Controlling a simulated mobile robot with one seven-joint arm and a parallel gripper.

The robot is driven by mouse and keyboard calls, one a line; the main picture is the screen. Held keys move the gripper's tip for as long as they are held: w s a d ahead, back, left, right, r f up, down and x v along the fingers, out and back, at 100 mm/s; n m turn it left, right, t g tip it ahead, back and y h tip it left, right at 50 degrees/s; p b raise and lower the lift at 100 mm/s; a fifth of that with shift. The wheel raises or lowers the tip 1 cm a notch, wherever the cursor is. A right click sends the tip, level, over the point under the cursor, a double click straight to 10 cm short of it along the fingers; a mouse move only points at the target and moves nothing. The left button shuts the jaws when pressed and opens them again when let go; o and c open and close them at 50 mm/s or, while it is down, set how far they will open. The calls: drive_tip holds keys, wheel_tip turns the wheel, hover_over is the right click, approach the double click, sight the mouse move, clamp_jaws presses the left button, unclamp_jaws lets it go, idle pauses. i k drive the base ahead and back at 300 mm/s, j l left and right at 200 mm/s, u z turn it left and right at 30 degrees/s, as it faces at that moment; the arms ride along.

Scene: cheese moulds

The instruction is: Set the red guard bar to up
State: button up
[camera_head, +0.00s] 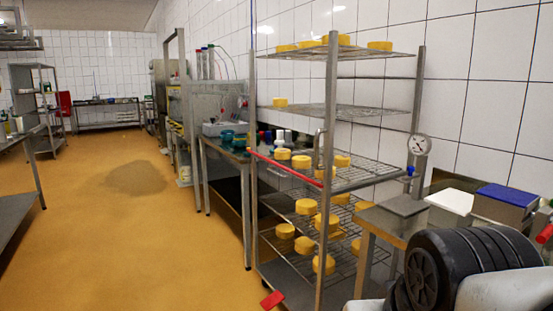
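The red guard bar (286,168) is a thin red rod along the front of the middle shelf of a metal wire rack (331,120). It runs from the rack's left post toward the front post and appears to lie about level with that shelf. Yellow cheese rounds (302,162) sit on the shelf just behind it.
A grey-topped stand (404,206) and a blue-lidded box (506,196) are right of the rack. Black ribbed and white parts fill the lower right corner. A red piece (272,300) lies low by the rack. The yellow floor (130,245) at left is open.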

sight(293, 172)
drive_tip(key=k+l, duration=0.45)
drive_tip(key=i+j+z, duration=0.15)
drive_tip(key=i+j, duration=0.4)
drive_tip(key=i+j+z, duration=0.1)
drive_tip(key=i+j, duration=0.5)
drive_tip(key=i+j+z, duration=0.15)
drive_tip(key=i+j, duration=0.5)
drive_tip(key=i+j+z, duration=0.1)
drive_tip(key=i+j, duration=0.45)
drive_tip(key=j, duration=0.65)
drive_tip(key=k+j, duration=0.15)
drive_tip(key=j, duration=0.3)
